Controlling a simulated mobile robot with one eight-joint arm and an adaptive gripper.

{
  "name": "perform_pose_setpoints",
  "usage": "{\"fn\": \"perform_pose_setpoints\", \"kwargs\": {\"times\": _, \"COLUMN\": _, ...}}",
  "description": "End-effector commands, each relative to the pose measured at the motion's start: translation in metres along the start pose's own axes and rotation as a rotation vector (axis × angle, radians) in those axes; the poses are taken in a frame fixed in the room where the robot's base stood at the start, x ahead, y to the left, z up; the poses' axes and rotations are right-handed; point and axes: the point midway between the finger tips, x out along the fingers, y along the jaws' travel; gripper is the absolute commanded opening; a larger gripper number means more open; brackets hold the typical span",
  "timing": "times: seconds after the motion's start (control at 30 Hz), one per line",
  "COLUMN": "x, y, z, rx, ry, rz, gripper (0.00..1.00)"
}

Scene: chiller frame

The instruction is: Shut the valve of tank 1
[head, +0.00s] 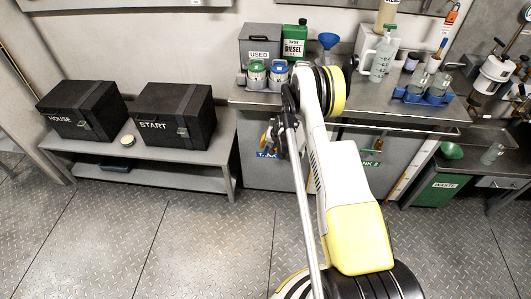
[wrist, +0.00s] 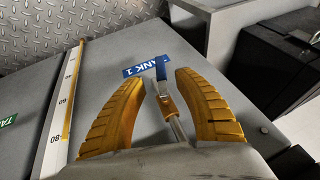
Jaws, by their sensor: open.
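The tank 1 valve shows in the wrist view, with a blue lever (wrist: 161,73), a brass body (wrist: 168,106) and a metal pipe (wrist: 178,130). The lever looks roughly in line with the pipe. My gripper (wrist: 160,80) is open, with one yellow ribbed finger on each side of the valve. I see no clear contact. The blue TANK 1 label (wrist: 141,68) is on the grey tank front beside the lever. In the head view my gripper (head: 270,135) is at the tank front below the bench, and my arm hides the valve there.
A low bench (head: 215,153) with two black boxes, HOUSE (head: 80,108) and START (head: 175,115), stands to the left. The steel counter (head: 405,112) above the tanks holds bottles and jars. The TANK 2 label (head: 370,164) is to the right of my arm. A level scale (wrist: 62,105) runs along the tank front.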

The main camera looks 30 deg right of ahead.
Motion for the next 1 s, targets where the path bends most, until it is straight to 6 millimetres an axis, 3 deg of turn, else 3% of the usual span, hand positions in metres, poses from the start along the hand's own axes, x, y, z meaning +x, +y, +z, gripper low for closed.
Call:
{"fn": "perform_pose_setpoints", "kwargs": {"times": 0.2, "x": 0.049, "y": 0.001, "z": 0.001, "rx": -0.001, "ry": 0.0, "rz": 0.0, "gripper": 0.39}}
{"fn": "perform_pose_setpoints", "kwargs": {"times": 0.4, "x": 0.079, "y": 0.0, "z": 0.001, "rx": -0.002, "ry": 0.0, "rz": 0.0, "gripper": 0.39}}
{"fn": "perform_pose_setpoints", "kwargs": {"times": 0.83, "x": 0.089, "y": -0.001, "z": 0.0, "rx": -0.002, "ry": 0.0, "rz": 0.0, "gripper": 0.39}}
{"fn": "perform_pose_setpoints", "kwargs": {"times": 0.87, "x": 0.089, "y": -0.001, "z": 0.0, "rx": -0.002, "ry": 0.0, "rz": 0.0, "gripper": 0.35}}
{"fn": "perform_pose_setpoints", "kwargs": {"times": 0.97, "x": 0.089, "y": -0.001, "z": 0.0, "rx": -0.001, "ry": 0.0, "rz": 0.0, "gripper": 0.04}}
{"fn": "perform_pose_setpoints", "kwargs": {"times": 1.0, "x": 0.089, "y": -0.001, "z": 0.0, "rx": -0.001, "ry": 0.0, "rz": 0.0, "gripper": 0.0}}
